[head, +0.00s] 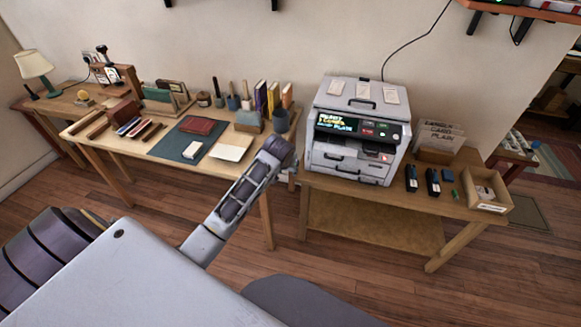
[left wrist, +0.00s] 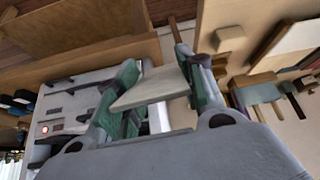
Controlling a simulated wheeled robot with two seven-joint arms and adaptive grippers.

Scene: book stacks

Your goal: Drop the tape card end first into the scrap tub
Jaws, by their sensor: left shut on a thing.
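My left gripper (head: 277,152) is above the gap between the desk and the printer table; its fingers are hard to make out in the head view. In the left wrist view, its green-padded fingers (left wrist: 150,95) are shut on a pale flat piece, seemingly the tape card (left wrist: 150,87). The card sticks out between the fingers, tilted in the picture. A dark round tub (head: 281,121) stands at the desk's right end, close behind my gripper.
A grey printer (head: 357,130) stands on the right table, with dark cartridges (head: 411,178) beside it and a card holder (head: 440,141) behind. The desk (head: 112,150) carries a dark mat (head: 170,146), a red book (head: 198,125), pens and upright books.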

